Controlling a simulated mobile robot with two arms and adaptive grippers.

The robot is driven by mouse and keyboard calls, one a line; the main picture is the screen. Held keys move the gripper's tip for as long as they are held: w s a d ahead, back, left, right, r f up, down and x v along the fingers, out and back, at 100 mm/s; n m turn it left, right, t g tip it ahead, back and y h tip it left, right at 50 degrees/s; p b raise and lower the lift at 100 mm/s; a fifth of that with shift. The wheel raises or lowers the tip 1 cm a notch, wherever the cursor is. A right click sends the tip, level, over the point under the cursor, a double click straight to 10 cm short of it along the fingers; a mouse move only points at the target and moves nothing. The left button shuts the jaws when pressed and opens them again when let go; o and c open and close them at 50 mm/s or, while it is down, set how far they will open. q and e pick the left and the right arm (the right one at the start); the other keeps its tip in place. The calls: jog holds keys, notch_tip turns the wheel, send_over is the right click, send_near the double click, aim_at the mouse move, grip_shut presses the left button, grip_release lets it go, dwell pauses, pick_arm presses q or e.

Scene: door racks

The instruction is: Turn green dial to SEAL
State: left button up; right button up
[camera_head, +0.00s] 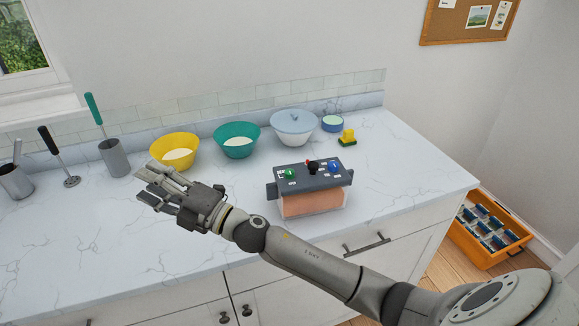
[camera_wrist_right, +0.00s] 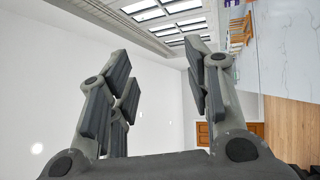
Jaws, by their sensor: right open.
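The green dial (camera_head: 290,173) sits at the left end of the dark top panel of a sealing machine (camera_head: 322,178). The machine stands on the white counter, with a clear, pinkish-filled body (camera_head: 313,203) below the panel. The SEAL label is too small to read. My right gripper (camera_head: 158,187) is open and empty above the counter, left of the machine and apart from it. In the right wrist view my right gripper's fingers (camera_wrist_right: 160,85) are spread with nothing between them. My left gripper is not in view.
Utensil holders (camera_head: 114,158) stand left. An orange crate (camera_head: 487,257) is on the floor right. The front-left counter is clear.

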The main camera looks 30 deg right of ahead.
jog(key=a+n+g+y, duration=0.4)
jog(key=n+g, duration=0.4)
jog(key=n, duration=0.2)
jog(key=n+g+h, duration=0.7)
jog(key=g+h, duration=0.2)
jog(key=h, duration=0.8)
send_over(289, 171)
notch_tip(289, 171, down, 9)
jog(key=p, duration=0.3)
jog(key=shift+d+p, duration=0.1)
jog(key=shift+p, duration=0.3)
jog(key=shift+f, duration=0.45)
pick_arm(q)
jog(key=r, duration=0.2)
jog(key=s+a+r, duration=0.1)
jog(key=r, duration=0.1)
